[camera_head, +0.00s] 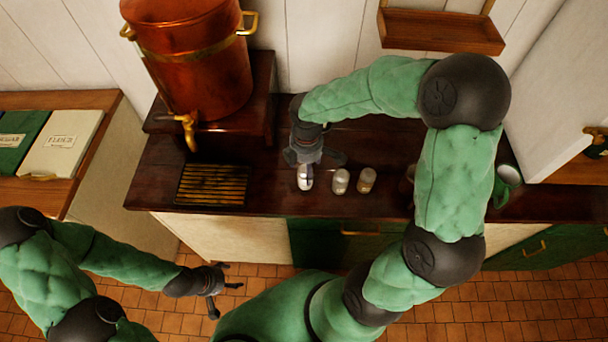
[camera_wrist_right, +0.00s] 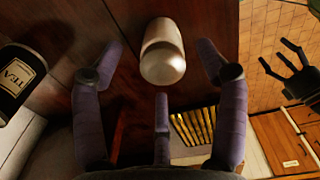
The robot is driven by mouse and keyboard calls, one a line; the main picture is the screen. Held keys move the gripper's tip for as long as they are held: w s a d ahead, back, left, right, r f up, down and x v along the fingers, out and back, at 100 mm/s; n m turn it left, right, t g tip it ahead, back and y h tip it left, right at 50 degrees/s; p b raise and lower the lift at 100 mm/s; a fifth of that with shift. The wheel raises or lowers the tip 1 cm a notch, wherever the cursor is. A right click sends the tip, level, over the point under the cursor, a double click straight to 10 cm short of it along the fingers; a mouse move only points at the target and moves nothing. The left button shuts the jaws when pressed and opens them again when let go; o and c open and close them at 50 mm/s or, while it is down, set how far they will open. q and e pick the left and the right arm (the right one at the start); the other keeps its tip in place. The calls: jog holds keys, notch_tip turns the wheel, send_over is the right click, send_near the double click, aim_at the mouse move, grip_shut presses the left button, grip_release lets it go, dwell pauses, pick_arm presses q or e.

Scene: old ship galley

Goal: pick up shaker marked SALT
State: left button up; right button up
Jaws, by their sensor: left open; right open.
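Three small shakers stand in a row near the counter's front edge. The left shaker (camera_head: 305,182) is silvery white and partly under my right gripper (camera_head: 308,160). The middle shaker (camera_head: 340,181) and right shaker (camera_head: 366,180) stand a little to its right. No marking is readable on any of them, so I cannot tell which says SALT. In the right wrist view, one pale shaker (camera_wrist_right: 162,52) with a metal top lies between the spread fingers of my open right gripper (camera_wrist_right: 162,75), with gaps on both sides. My left gripper (camera_head: 226,288) is open and empty, low over the floor.
A copper urn (camera_head: 195,60) with a brass tap stands on a wooden stand at the back left. A slatted drip grate (camera_head: 212,184) is left of the shakers. A green mug (camera_head: 508,175) is at the right.

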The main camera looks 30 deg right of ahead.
aim_at(305, 179)
jog(key=shift+w+f, duration=0.15)
jog(key=shift+f, duration=0.65)
jog(key=shift+a+f+b, duration=0.2)
jog(key=shift+f+b, duration=0.85)
jog(key=shift+f, duration=1.65)
jog(key=shift+r, duration=0.1)
jog(key=c, duration=1.3)
